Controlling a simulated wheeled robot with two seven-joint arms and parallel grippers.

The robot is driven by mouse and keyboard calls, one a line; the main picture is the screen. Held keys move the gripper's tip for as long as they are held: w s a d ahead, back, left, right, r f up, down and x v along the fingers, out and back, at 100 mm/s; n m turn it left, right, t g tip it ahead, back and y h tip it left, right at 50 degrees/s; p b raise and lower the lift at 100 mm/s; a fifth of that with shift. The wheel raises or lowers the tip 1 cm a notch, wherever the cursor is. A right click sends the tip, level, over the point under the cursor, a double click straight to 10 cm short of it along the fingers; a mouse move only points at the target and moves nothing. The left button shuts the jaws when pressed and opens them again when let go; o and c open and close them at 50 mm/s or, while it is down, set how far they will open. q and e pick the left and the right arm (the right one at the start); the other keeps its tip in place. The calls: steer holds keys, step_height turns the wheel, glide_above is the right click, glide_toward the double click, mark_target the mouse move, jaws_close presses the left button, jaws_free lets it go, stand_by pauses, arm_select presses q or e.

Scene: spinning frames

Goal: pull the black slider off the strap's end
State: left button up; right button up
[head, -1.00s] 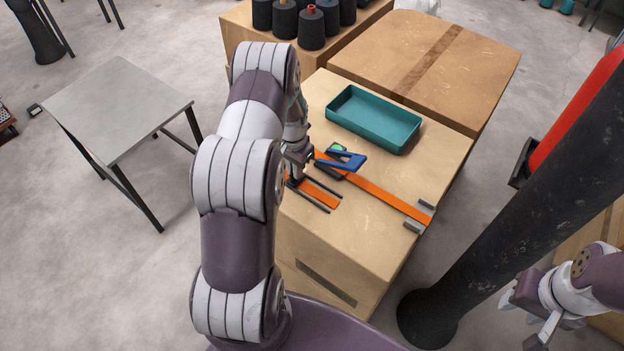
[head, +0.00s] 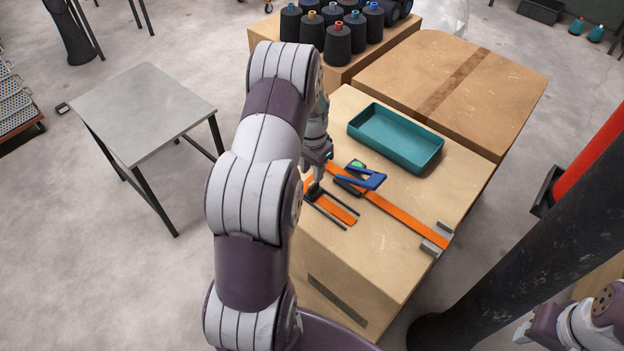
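A long orange strap (head: 400,217) lies diagonally across the wooden box top, its lower right end at a small grey bracket (head: 437,238). A blue clamp-like piece (head: 362,180) with a green spot sits over the strap, with a dark part (head: 347,187) beside it. A shorter orange piece (head: 336,209) lies between two dark bars. I cannot pick out the black slider with certainty. My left gripper (head: 318,177) points down at the strap's upper left end. My arm hides much of that end, and the fingers are too small to read. My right gripper (head: 523,334) is at the lower right, partly cut off, away from the strap.
A teal tray (head: 440,152) stands on the box behind the strap. A taped cardboard box (head: 500,85) and several dark thread cones (head: 338,45) are farther back. A grey table (head: 150,110) is at left. A thick black post (head: 500,270) rises at right.

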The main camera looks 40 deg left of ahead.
arm_select(q)
step_height(320, 180, up, 8)
steer(key=shift+b, duration=0.35)
steer(key=shift+f, duration=0.1)
